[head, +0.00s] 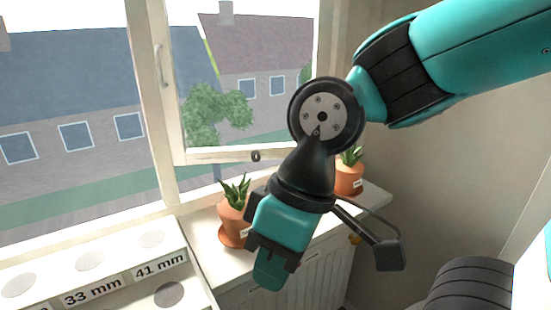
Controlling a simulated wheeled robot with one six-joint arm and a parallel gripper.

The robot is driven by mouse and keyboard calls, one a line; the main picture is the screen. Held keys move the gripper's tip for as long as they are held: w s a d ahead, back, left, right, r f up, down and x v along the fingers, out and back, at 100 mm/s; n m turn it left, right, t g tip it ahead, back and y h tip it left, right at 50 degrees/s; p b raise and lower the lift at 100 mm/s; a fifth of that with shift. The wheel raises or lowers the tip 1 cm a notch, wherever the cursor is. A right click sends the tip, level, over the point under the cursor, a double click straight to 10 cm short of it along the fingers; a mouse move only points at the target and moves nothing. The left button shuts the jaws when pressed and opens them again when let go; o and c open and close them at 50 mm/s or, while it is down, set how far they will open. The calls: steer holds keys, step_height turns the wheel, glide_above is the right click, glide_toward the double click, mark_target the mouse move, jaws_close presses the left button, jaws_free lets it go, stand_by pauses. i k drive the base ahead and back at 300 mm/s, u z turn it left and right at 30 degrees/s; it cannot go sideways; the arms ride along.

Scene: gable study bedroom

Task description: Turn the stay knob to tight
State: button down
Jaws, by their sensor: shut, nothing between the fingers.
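A small dark round fitting (256,156) sits on the bottom rail of the window sash (215,155); it may be the stay knob, but its setting is too small to read. My gripper (268,277) points down in front of the sill, below and apart from that fitting. It is shut and holds nothing. Its fingertips are hard to make out. My wrist and arm cover part of the sash's right side and the sill.
Potted plants stand on the sill, one (234,222) beside my gripper and one (350,176) behind my wrist. A white tray (200,279) with round holes and size labels is at lower left.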

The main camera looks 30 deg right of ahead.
mark_target(256, 156)
steer(key=z, duration=0.45)
steer(key=k, duration=1.25)
steer(key=z, duration=1)
steer(key=i, duration=1.4)
steer(key=u, duration=0.85)
steer(key=i, duration=0.6)
steer(key=u, duration=0.65)
